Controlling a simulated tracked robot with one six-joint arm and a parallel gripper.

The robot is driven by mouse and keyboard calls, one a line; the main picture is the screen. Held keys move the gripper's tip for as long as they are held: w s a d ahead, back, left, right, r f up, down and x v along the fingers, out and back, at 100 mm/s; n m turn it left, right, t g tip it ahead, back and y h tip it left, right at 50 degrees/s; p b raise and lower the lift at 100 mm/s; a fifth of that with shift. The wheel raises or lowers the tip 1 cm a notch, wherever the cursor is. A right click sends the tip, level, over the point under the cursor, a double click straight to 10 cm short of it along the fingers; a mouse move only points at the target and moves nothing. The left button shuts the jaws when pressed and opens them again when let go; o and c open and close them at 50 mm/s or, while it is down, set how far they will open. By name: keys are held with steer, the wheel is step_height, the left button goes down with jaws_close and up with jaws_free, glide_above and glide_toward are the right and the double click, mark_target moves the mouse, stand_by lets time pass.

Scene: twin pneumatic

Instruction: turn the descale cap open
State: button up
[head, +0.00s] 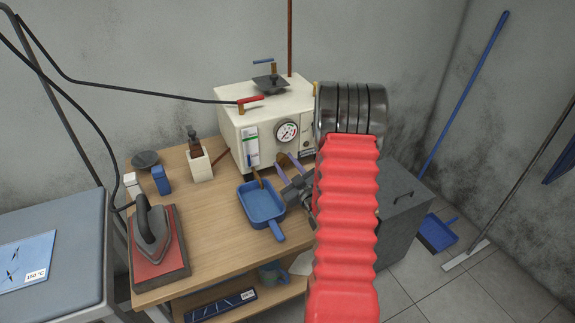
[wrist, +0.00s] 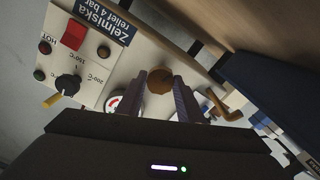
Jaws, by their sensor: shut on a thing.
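The descale cap (wrist: 159,80) is a round brown-brass knob low on the front of the cream boiler (head: 226,120). In the wrist view it sits between the tips of my gripper (wrist: 160,83), whose two purple-grey fingers are shut on its sides. In the head view my gripper (head: 290,160) reaches the boiler's lower front from the right; the cap is mostly hidden there by the fingers. I cannot tell from these frames how far the cap is turned.
A brass tap (wrist: 226,108) is beside the cap, above a blue dustpan-like tray (head: 263,205). The pressure gauge (head: 287,132) is above my fingers. An iron (head: 151,232) stands at the table's left. My red arm sleeve hides the table's right side.

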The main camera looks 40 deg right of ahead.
steer(key=n, duration=0.3)
steer(key=shift+s+a+f+n, duration=0.1)
steer(key=shift+f+n, duration=0.2)
steer(key=shift+f, duration=0.1)
steer(key=o, duration=0.7)
steer(key=shift+c, duration=0.2)
steer(key=o, duration=0.4)
steer(key=shift+r, duration=0.2)
steer(key=v, duration=1.3)
steer(key=shift+s, duration=0.35)
